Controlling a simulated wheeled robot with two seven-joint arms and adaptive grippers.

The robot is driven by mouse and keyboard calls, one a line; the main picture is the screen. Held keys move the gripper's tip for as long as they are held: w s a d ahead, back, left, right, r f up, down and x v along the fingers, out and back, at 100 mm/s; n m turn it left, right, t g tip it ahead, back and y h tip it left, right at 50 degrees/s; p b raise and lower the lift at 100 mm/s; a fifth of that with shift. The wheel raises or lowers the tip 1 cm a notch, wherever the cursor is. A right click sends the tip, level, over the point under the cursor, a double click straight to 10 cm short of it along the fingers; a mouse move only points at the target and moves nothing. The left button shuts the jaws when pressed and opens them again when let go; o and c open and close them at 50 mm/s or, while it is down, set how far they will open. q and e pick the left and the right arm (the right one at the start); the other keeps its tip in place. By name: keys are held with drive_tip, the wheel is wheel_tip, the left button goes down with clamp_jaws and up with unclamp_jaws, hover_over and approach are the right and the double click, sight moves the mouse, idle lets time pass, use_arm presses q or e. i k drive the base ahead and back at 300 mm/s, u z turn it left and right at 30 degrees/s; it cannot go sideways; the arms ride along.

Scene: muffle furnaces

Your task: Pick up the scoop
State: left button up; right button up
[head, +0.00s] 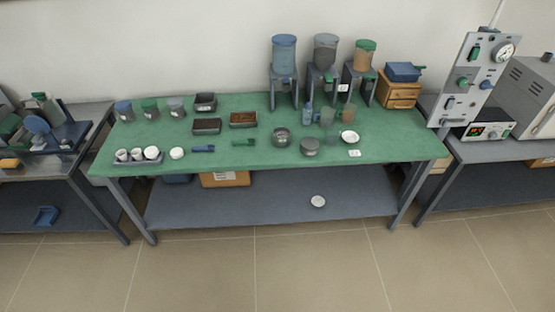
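Two small handled items lie on the green-topped table (240,158) near its front edge, left of the middle: a blue one (203,149) and a green one (243,142). Both look like scoops, but they are too small to tell for sure. Both lie flat, apart from each other, with nothing on top of them. Neither of my grippers is in the head view.
Dark trays (206,126) lie behind the blue item. A white cup (177,153) stands to its left and a dark bowl (280,137) is right of the green item. Dispensers (325,55) stand at the back. The floor (250,270) in front is clear.

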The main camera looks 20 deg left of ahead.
sight(249, 141)
drive_tip(key=u, duration=0.1)
drive_tip(key=k, duration=0.3)
drive_tip(key=z, duration=1.15)
drive_tip(key=i, duration=1.5)
drive_tip(key=u, duration=0.7)
